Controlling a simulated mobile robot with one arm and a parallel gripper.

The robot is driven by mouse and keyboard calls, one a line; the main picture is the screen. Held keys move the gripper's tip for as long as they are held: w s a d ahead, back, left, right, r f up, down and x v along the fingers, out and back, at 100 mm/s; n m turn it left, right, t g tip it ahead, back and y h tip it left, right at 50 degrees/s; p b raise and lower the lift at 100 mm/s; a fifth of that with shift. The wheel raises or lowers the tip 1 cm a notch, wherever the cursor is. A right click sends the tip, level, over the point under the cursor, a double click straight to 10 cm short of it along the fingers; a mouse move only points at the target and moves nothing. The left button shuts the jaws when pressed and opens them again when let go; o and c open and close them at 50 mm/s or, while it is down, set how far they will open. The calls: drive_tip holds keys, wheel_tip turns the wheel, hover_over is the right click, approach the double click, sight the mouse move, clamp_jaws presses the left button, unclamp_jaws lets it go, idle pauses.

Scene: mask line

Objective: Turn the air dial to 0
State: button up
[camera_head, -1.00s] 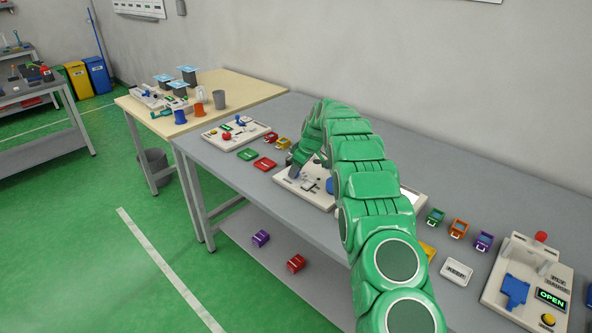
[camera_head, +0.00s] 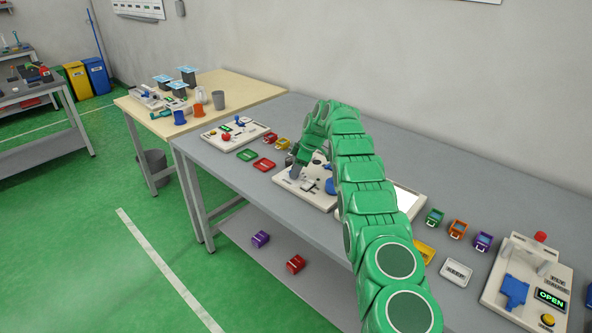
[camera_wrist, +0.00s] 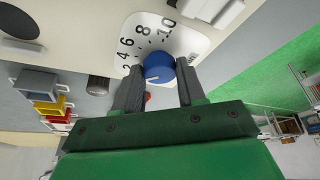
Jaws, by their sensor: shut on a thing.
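In the wrist view the air dial (camera_wrist: 159,67) is a round blue knob on a white plate with a black scale (camera_wrist: 138,45). The 2, 4, 6, 8 and 10 can be read; the 0 is not visible. My gripper (camera_wrist: 158,77) is shut on the dial, one dark finger on each side. A white mark on the knob points left, towards the left finger, a little below the 2. In the head view my gripper (camera_head: 297,171) is over the pale panel (camera_head: 290,185) on the grey bench; the dial cannot be made out there.
A blue part (camera_head: 330,186) is on the panel beside my arm. Red (camera_head: 264,164) and green (camera_head: 247,155) flat pieces lie left of the panel. Small coloured bins (camera_head: 458,228) and a station with an OPEN display (camera_head: 550,299) stand to the right.

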idle(0.6)
drive_tip(key=o, duration=1.1)
drive_tip(key=shift+c, duration=0.2)
drive_tip(key=shift+r, duration=0.1)
drive_tip(key=shift+v, duration=2.4)
drive_tip(key=shift+s+d, duration=0.25)
drive_tip(key=shift+d, duration=1.75)
drive_tip(key=shift+s+d, duration=0.25)
drive_tip(key=shift+d, duration=1.75)
drive_tip(key=shift+s+d, duration=0.3)
drive_tip(key=shift+d, duration=1.7)
